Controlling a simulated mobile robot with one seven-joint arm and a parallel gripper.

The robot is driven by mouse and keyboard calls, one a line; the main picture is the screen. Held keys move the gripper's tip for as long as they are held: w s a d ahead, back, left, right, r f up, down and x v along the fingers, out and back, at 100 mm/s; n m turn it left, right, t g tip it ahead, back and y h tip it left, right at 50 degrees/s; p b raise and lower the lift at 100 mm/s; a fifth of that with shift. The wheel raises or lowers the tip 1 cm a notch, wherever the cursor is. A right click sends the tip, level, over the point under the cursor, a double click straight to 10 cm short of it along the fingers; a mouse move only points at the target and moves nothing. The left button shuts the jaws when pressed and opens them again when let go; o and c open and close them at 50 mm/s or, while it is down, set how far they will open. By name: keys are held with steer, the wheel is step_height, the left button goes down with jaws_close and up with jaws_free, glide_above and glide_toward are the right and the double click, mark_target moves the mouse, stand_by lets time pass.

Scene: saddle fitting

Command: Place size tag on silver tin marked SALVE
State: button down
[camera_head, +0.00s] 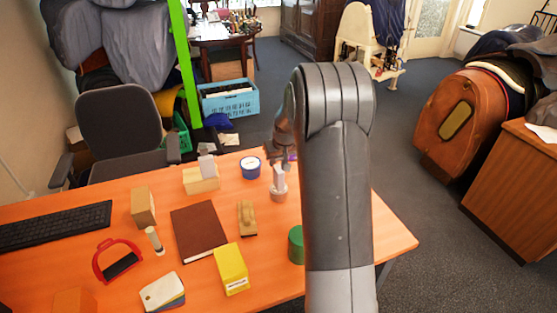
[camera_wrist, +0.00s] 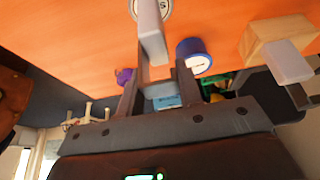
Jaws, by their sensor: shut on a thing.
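The size tag (camera_head: 280,179) is a pale grey-white slab, held upright by my gripper (camera_head: 283,158). My gripper is shut on it, and the tag also shows between the fingers in the wrist view (camera_wrist: 152,32). The silver tin (camera_head: 277,196) stands on the orange desk directly below the tag. Its pale lid shows in the wrist view (camera_wrist: 163,8) with part of a dark letter; the tag hides much of the marking. The tag's lower end overlaps the lid, but I cannot tell whether they touch.
A blue tin with a white lid (camera_head: 250,167) stands close left of the silver tin. A wooden block with another grey piece (camera_head: 201,182), a wooden brush (camera_head: 246,218), a brown book (camera_head: 199,232), a yellow box (camera_head: 231,270) and a green tin (camera_head: 296,245) stand nearby.

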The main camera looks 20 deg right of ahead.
steer(key=shift+f, duration=0.1)
steer(key=c, duration=1)
jaws_free()
steer(key=s+a+r, duration=0.3)
steer(key=s+r, duration=0.3)
steer(key=r, duration=0.3)
steer(key=s+a+r, duration=0.2)
steer(key=s+r, duration=0.4)
steer(key=r, duration=0.2)
steer(key=s+a+r, duration=0.1)
steer(key=s+a, duration=0.3)
steer(key=s, duration=0.9)
steer(key=s+a+r+t, duration=0.1)
steer(key=s+a, duration=0.4)
steer(key=s, duration=0.9)
steer(key=shift+r, duration=0.1)
